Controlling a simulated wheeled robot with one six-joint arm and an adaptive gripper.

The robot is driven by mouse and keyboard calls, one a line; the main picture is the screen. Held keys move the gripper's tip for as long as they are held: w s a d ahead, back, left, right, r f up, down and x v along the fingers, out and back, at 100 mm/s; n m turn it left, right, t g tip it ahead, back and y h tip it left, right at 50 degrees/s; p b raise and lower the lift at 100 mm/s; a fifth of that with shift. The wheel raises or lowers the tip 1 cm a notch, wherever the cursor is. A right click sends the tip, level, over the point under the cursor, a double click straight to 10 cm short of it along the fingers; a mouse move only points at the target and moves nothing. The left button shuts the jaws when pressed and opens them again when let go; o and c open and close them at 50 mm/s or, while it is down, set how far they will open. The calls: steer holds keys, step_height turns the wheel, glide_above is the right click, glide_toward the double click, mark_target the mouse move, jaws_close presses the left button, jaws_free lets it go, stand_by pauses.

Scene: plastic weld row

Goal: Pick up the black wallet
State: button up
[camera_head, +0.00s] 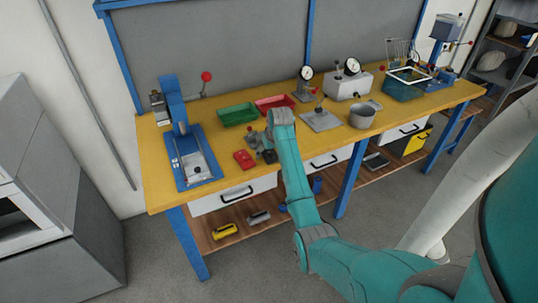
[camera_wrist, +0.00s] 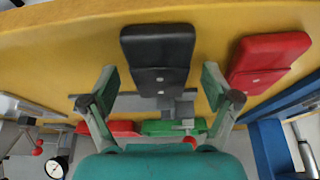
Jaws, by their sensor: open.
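The black wallet (camera_wrist: 158,50) lies on the yellow bench top, with a small silver snap on its flap. In the wrist view it is ahead of my gripper (camera_wrist: 159,76), centred between the two spread fingers. The gripper is open and empty. In the head view the wallet (camera_head: 270,157) is a small dark shape near the bench's front edge, just beside my gripper (camera_head: 257,142) and partly hard to make out by my arm. I cannot tell whether the fingers touch it.
A red wallet (camera_wrist: 268,60) lies close beside the black one; it also shows in the head view (camera_head: 244,159). A blue press (camera_head: 177,125) stands left. Green (camera_head: 238,115) and red (camera_head: 275,103) trays lie behind. A metal pot (camera_head: 362,116) stands to the right.

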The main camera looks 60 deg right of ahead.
mark_target(269, 152)
steer(key=c, duration=1.2)
steer(key=shift+r, duration=0.1)
steer(key=shift+c, duration=0.2)
step_height(269, 152, up, 10)
steer(key=shift+r, duration=0.2)
